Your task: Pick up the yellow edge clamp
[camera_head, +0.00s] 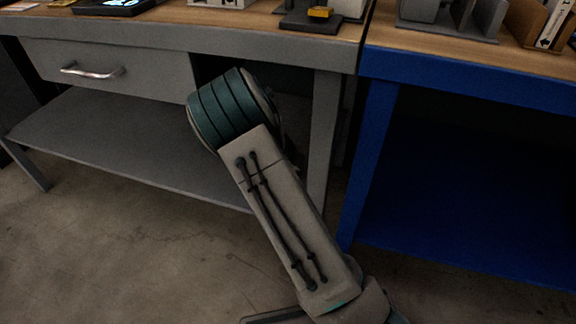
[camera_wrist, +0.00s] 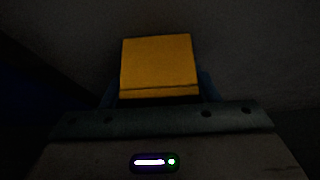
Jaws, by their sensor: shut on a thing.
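A yellow block-shaped piece, which looks like the yellow edge clamp (camera_wrist: 157,62), shows in the wrist view between the fingers of my gripper (camera_wrist: 158,88). My gripper is shut on it, with a bluish finger at each side. The view is dark, and the clamp's lower part is hidden behind the gripper's body. In the head view the gripper and the held clamp are out of sight; only my arm shows, in front of the grey bench.
The grey workbench (camera_head: 180,32) has a drawer with a metal handle (camera_head: 92,72) and a lower shelf (camera_head: 130,145). A small yellow thing (camera_head: 320,12) sits on a dark base on its top. A blue bench (camera_head: 470,80) stands at right, with holders and boxes on top. Floor at left is clear.

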